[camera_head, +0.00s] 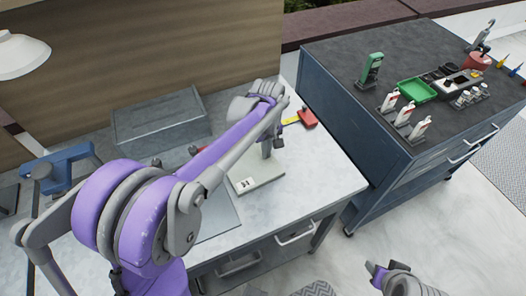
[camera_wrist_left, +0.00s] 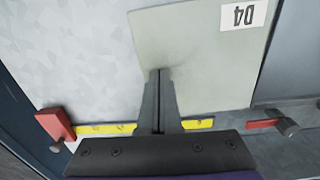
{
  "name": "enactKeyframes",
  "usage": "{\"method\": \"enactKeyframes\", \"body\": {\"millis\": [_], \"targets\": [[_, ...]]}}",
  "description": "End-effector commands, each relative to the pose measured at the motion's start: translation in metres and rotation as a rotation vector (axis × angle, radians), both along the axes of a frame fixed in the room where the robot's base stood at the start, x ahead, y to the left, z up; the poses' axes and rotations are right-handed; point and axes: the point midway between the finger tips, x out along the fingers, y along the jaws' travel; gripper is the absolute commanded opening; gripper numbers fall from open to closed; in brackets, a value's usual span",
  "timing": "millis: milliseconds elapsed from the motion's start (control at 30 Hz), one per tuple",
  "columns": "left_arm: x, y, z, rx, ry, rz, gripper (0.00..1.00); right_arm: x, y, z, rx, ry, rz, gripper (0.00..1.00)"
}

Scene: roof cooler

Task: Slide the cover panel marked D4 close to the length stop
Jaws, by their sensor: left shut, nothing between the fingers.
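The pale grey-green cover panel D4 (camera_head: 262,175) lies flat on the light worktop, its label towards the front. In the left wrist view the panel (camera_wrist_left: 205,65) shows its D4 label upside down. The length stop looks to be the red block (camera_wrist_left: 56,124) at the end of a yellow strip (camera_wrist_left: 105,129); the red block also shows in the head view (camera_head: 307,117). A bare gap lies between panel and block. My left gripper (camera_wrist_left: 160,73) is shut and empty, fingertips at the panel's surface near its block-side edge; contact is unclear. My right gripper (camera_head: 378,274) is small and unclear.
A blue clamp-like tool (camera_head: 60,168) is at left. A dark blue cabinet (camera_head: 375,140) with a green tray (camera_head: 412,91) and bottles stands right. A second red piece (camera_wrist_left: 262,124) lies beyond the panel.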

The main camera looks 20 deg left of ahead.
Motion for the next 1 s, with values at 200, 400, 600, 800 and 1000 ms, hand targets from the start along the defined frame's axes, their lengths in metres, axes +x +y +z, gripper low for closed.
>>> {"method": "enactKeyframes", "body": {"millis": [200, 400, 600, 800, 1000], "targets": [[0.007, -0.006, 0.0, 0.0, 0.0, -0.002, 0.0, 0.0, 0.0, 0.001, 0.0, 0.0, 0.0, 0.5], [0.013, -0.011, 0.0, 0.0, 0.0, -0.001, 0.0, 0.0, 0.0, 0.001, 0.0, 0.0, 0.0, 0.5], [0.019, -0.016, 0.0, 0.0, 0.0, -0.001, 0.0, 0.0, 0.0, 0.001, 0.0, -0.001, 0.0, 0.5], [0.025, -0.022, 0.0, 0.0, 0.0, -0.002, 0.0, 0.001, 0.0, 0.002, 0.0, -0.001, 0.0, 0.5], [0.032, -0.027, 0.0, 0.0, 0.0, -0.001, 0.0, 0.001, 0.0, 0.003, 0.0, -0.001, 0.0, 0.5]]}}
